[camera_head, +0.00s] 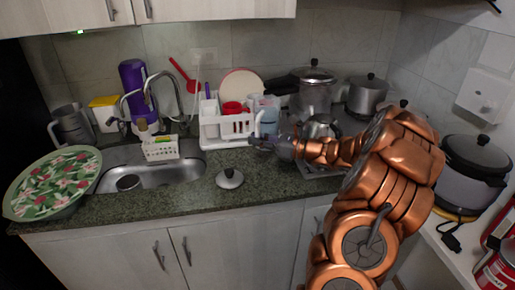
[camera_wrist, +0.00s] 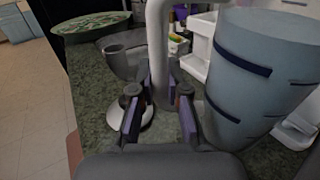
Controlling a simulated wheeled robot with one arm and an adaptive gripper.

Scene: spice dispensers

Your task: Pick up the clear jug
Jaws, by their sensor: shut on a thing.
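The clear jug (camera_head: 268,108) looks pale blue and see-through, and it is upright beside the white dish rack. In the wrist view the jug (camera_wrist: 262,75) fills the right side, with dark blue marks on its wall. Its pale handle (camera_wrist: 158,55) runs down between my fingers. My gripper (camera_wrist: 160,100) is shut on the handle, with a purple-padded finger on each side. In the head view my gripper (camera_head: 262,143) reaches in from the right, low on the jug.
A white dish rack (camera_head: 212,130) stands close left of the jug. A pot lid (camera_head: 229,179) lies on the counter in front. The sink (camera_head: 150,176) and a floral tray (camera_head: 55,182) are left. A kettle (camera_head: 320,126) and pots are on the stove behind my arm.

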